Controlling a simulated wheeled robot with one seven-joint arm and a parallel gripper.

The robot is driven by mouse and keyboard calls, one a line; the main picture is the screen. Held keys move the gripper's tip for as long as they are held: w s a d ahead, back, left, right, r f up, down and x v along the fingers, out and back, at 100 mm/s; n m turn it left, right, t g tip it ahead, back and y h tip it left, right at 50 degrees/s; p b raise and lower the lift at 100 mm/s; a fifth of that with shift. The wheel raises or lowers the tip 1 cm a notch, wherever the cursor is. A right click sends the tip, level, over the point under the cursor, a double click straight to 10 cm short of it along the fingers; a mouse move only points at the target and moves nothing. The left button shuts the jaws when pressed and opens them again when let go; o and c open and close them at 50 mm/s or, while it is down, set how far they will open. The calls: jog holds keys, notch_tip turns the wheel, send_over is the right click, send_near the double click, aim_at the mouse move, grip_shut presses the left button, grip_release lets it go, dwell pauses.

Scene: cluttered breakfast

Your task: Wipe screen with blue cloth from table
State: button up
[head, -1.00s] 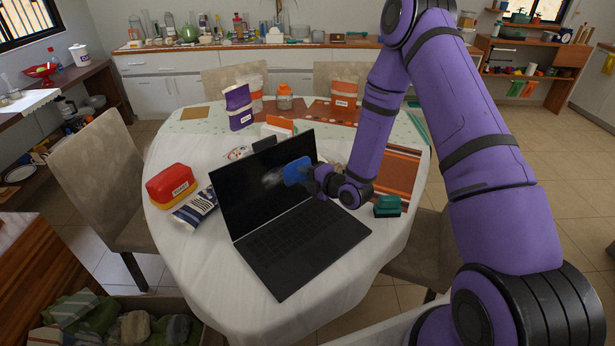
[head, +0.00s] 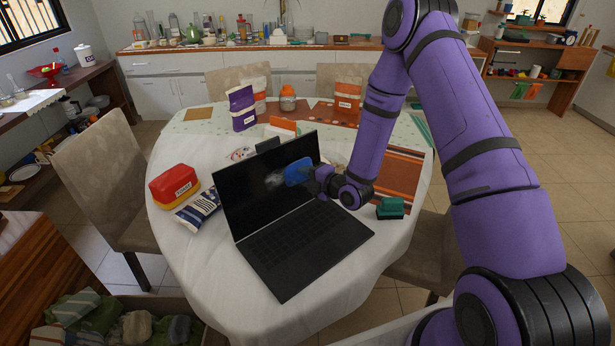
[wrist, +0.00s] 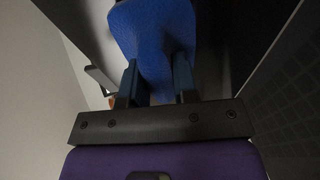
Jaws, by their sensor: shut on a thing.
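An open black laptop stands on the table, its screen (head: 245,190) facing the front right and its keyboard (head: 300,240) toward me. A pale smudge shows on the screen just left of the cloth. My gripper (head: 318,180) is shut on the blue cloth (head: 298,171) and holds it at the right part of the screen; I cannot tell for sure if it touches. In the wrist view the blue cloth (wrist: 155,40) spreads beyond the two fingers of my gripper (wrist: 157,82), with the dark screen behind it.
A green-topped block (head: 391,208) sits to the right. Purple (head: 242,108) and orange (head: 346,103) bags stand behind. The front tablecloth is clear.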

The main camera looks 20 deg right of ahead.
jog(key=shift+w+a+f, duration=0.1)
jog(key=shift+w+a, duration=0.1)
jog(key=shift+w, duration=0.3)
jog(key=shift+s+a, duration=0.65)
jog(key=shift+a, duration=1.05)
jog(key=shift+s+a, duration=0.7)
jog(key=shift+a, duration=0.95)
jog(key=shift+s+a, duration=0.65)
jog(key=shift+a, duration=1.05)
jog(key=shift+w+a, duration=0.1)
jog(key=shift+a, duration=0.05)
jog(key=shift+w+d, duration=0.7)
jog(key=shift+d, duration=1)
jog(key=shift+w+d, duration=0.75)
jog(key=shift+d, duration=1)
jog(key=shift+w+d, duration=0.7)
jog(key=shift+d, duration=1)
jog(key=v, duration=0.6)
jog(key=shift+s+a, duration=0.2)
jog(key=shift+a, duration=0.2)
